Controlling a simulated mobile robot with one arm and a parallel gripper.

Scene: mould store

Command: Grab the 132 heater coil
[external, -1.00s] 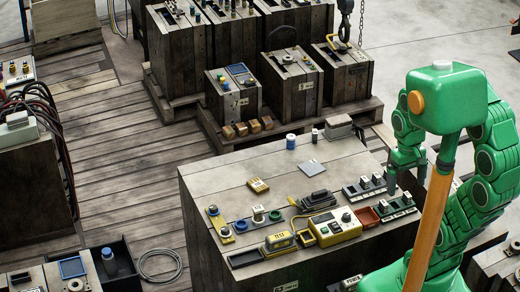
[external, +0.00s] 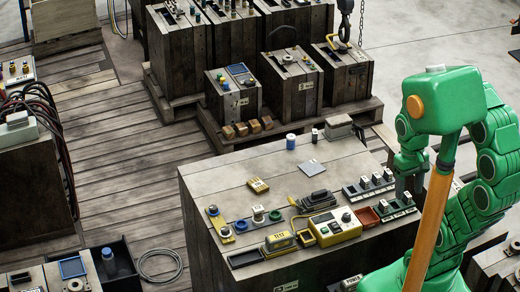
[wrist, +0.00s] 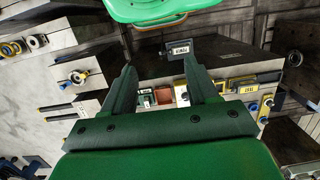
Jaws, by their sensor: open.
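No number 132 is readable on any part, so I cannot tell for sure which is the heater coil. A yellow block with a pale label (external: 280,241) sits near the front edge of the wooden bench (external: 235,176). A smaller yellow block (external: 257,185) lies further back. In the wrist view a yellow labelled piece (wrist: 248,88) shows right of my fingers. My gripper (external: 406,190) is at the bench's right side, near the terminal strips. In the wrist view my gripper (wrist: 160,70) is open, with nothing held between its fingers.
A yellow meter (external: 335,226) stands mid-front, with a dark clamp-like piece (external: 314,198) behind it. A red tray (external: 366,217) and terminal strips (external: 370,187) are at the right. A blue spool (external: 291,141) stands at the back. The bench's left rear is mostly bare.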

